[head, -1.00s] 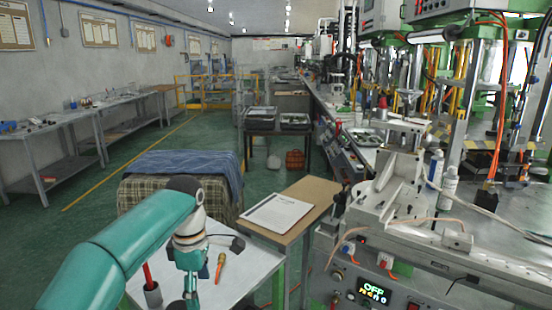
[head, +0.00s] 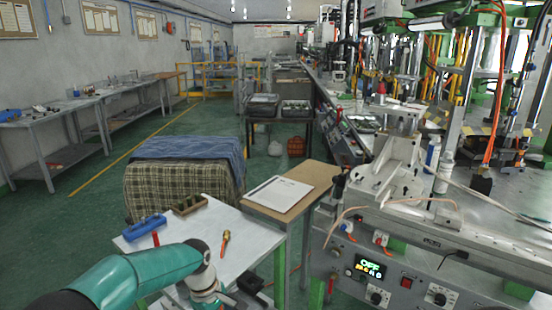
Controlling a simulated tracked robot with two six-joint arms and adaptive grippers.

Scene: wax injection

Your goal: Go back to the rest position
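My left arm (head: 150,275) enters from the lower left, low over the front of the white table (head: 195,230). Its wrist end (head: 203,285) runs down to the bottom edge of the picture. The fingers of my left gripper do not show, so neither their opening nor anything held can be seen. My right arm and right gripper are outside the picture.
The white table bears a blue item (head: 145,227), a wooden frame (head: 188,205) and an orange-handled tool (head: 225,242). Behind it are a cloth-covered block (head: 180,185) and a paper (head: 279,195) on a stand. The machine (head: 420,265) fills the right side. Green floor is open at left.

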